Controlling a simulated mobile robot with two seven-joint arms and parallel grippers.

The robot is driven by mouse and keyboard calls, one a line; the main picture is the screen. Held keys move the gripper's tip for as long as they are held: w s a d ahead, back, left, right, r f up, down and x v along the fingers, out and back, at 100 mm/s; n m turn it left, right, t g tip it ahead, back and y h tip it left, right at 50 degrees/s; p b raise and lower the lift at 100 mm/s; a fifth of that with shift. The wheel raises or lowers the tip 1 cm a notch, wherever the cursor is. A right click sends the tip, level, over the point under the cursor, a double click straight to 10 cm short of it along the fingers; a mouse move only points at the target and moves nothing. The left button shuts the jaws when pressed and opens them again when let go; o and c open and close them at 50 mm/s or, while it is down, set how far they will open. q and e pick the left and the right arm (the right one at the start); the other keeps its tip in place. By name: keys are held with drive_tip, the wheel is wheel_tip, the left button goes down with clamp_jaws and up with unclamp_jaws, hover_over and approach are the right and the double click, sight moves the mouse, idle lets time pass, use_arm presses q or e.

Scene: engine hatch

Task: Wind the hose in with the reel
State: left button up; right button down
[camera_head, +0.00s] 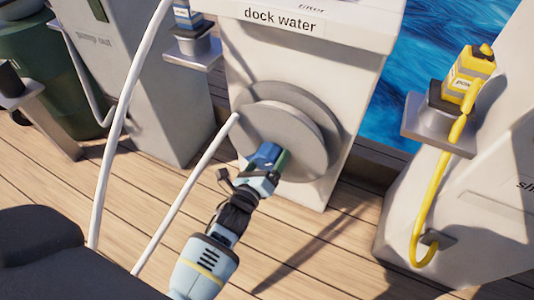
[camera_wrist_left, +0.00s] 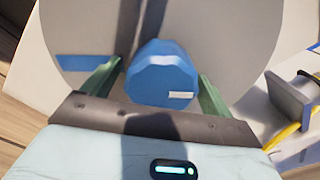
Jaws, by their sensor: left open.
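The grey round hose reel (camera_head: 292,118) is mounted on the front of the white dock water pedestal (camera_head: 350,70). A blue faceted knob (camera_head: 265,155) stands out from the reel's face; it also shows in the left wrist view (camera_wrist_left: 161,74). My left gripper (camera_head: 268,166) is at the knob. In the left wrist view its two green fingers (camera_wrist_left: 158,88) are open, one on each side of the knob, with gaps between. The white hose (camera_head: 185,190) runs from the reel's left edge down to the lower left. My right gripper is not in view.
A blue-labelled connector (camera_head: 187,15) sits on a bracket at the pedestal's upper left. At right, a yellow plug (camera_head: 468,75) and cable (camera_head: 432,200) are on another pedestal. A second white line (camera_head: 125,120) crosses the left side. Planked deck (camera_head: 330,250) lies below; water (camera_head: 430,60) is behind.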

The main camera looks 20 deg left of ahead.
use_arm(q)
drive_tip(key=shift+w, duration=0.2)
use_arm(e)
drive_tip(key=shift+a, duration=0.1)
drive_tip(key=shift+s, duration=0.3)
